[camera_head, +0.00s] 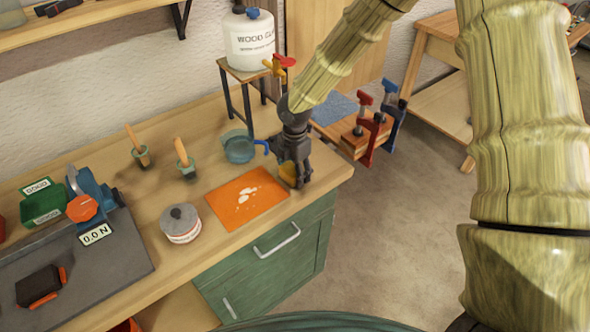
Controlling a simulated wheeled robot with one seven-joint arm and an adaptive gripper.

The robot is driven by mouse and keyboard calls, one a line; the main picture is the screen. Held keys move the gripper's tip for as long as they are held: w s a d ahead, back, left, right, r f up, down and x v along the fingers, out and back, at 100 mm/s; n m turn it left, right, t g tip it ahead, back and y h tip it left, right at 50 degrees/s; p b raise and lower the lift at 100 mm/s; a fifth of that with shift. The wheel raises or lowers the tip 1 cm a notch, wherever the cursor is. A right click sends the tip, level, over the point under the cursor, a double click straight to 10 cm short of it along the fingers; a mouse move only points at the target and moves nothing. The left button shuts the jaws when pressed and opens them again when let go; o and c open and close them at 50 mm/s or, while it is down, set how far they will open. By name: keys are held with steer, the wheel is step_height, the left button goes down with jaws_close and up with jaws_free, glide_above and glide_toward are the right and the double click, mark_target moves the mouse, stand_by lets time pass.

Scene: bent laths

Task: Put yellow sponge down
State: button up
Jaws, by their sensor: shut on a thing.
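The yellow sponge (288,174) is between the fingers of my gripper (296,178), which is shut on it. Only part of the sponge shows; the dark fingers hide the rest. My gripper points down over the right end of the wooden workbench (200,113), just beside the right edge of the orange mat (220,203). I cannot tell whether the sponge touches the bench top.
Behind my gripper stand a blue cup (239,149) and a glue jug (249,40) on a small stand. A lidded tin (181,224) stands left of the mat, with two brush pots (186,169) behind. Clamps (368,130) stand to the right.

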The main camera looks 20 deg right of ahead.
mark_target(293, 164)
steer(key=shift+f, duration=0.35)
steer(key=o, duration=1.1)
steer(key=shift+c, duration=0.2)
steer(key=shift+w+r+b, duration=0.1)
steer(key=shift+r+b, duration=0.1)
steer(key=shift+b, duration=0.3)
steer(key=r, duration=0.3)
steer(key=r+b, duration=0.1)
steer(key=r, duration=0.3)
steer(key=r+b, duration=0.1)
steer(key=r, duration=0.3)
steer(key=shift+w+a+r, duration=0.1)
steer(key=shift+w+r, duration=0.05)
steer(key=shift+w, duration=0.2)
